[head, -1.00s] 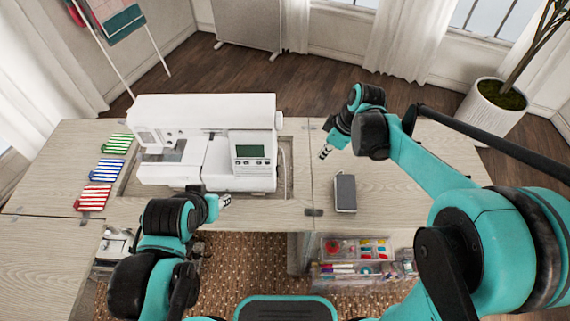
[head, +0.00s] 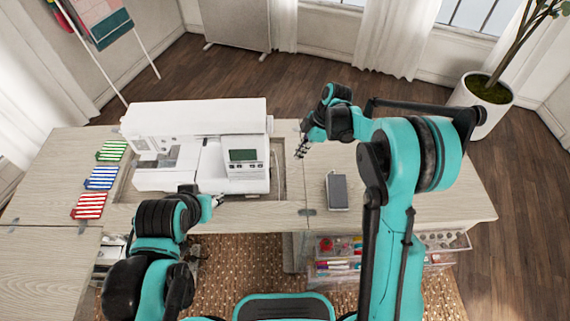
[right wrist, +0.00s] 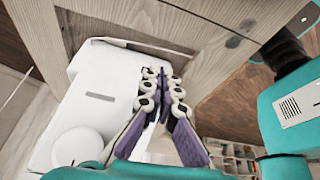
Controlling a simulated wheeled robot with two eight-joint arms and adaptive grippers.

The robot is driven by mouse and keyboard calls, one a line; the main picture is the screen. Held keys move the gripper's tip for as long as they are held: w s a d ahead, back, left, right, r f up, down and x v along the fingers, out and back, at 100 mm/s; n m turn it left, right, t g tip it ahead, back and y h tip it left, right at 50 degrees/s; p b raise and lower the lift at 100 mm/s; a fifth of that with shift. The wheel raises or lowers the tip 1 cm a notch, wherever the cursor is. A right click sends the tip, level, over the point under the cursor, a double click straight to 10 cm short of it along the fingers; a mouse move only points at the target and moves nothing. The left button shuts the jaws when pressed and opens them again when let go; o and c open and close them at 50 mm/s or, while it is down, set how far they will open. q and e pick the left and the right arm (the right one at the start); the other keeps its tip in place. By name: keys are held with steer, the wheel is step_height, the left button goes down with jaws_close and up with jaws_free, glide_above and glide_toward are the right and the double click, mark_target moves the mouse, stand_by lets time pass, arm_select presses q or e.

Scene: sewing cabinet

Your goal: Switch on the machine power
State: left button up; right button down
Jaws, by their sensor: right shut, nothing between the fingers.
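The white sewing machine (head: 200,135) stands in a recess of the wooden cabinet top, its small green display (head: 243,155) facing me. Its end with a round handwheel (right wrist: 82,147) fills the left of the right wrist view. No power switch can be made out. My right gripper (head: 300,152) is just right of the machine's right end, above the table, apart from it in the head view. Its fingers (right wrist: 163,80) are closed together with nothing between them. My left gripper (head: 217,201) is in front of the machine, small and partly hidden by its wrist.
Green, blue and red striped cloths (head: 101,178) lie left of the machine. A dark grey box-like object (head: 337,191) lies on the right tabletop (head: 440,200). A drawer of sewing supplies (head: 335,247) is open below. A potted plant (head: 482,105) stands behind right.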

mark_target(270, 173)
steer(key=b+x, duration=0.3)
steer(key=x, duration=0.7)
steer(key=shift+f, duration=0.1)
steer(key=a, duration=0.2)
steer(key=a+b, duration=0.1)
steer(key=shift+s+a+r, duration=0.15)
steer(key=shift+r, duration=0.15)
steer(key=shift+a, duration=0.25)
